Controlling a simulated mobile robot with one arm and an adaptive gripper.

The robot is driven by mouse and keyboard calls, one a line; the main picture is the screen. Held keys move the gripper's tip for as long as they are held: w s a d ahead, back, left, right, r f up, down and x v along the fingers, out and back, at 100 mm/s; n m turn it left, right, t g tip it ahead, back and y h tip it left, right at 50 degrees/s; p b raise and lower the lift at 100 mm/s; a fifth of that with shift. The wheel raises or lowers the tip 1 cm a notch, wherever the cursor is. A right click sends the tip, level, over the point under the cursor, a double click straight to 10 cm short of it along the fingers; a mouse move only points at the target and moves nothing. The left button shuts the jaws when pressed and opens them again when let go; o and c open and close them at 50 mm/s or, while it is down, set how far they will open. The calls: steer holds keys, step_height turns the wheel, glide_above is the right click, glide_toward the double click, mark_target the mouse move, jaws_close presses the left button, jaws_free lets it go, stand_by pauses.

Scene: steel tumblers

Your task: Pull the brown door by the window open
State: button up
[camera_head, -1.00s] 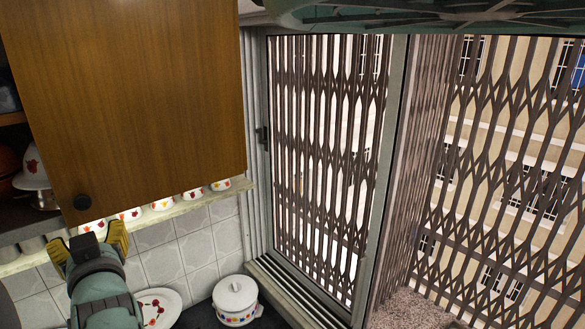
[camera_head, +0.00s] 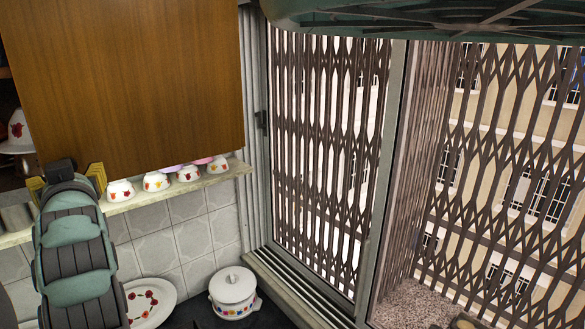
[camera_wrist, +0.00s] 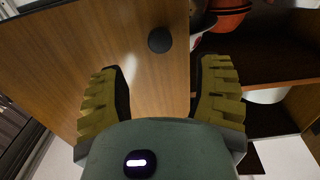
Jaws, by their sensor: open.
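The brown door (camera_head: 130,75) is a wood-grain cabinet panel left of the window; it fills the upper left of the wrist view (camera_wrist: 95,45). I cannot tell whether it is slightly ajar. Its round dark knob (camera_wrist: 160,39) sits near a lower corner, by the edge facing the open shelves. My gripper (camera_head: 66,182) is at the door's lower left corner in the head view, hiding the knob there. In the wrist view my gripper (camera_wrist: 162,70) has its yellow fingers spread wide and empty, with the knob ahead of the gap between them, apart from both fingers.
The window (camera_head: 330,170) with a folding metal grille is at right. Several flowered bowls (camera_head: 156,181) stand on a ledge below the door. A white lidded pot (camera_head: 233,291) and a plate (camera_head: 150,300) are lower down. Open shelves (camera_wrist: 255,60) with red bowls adjoin the door.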

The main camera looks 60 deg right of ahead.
steer(key=shift+b+x, duration=1.25)
steer(key=shift+x, duration=3)
jaws_close()
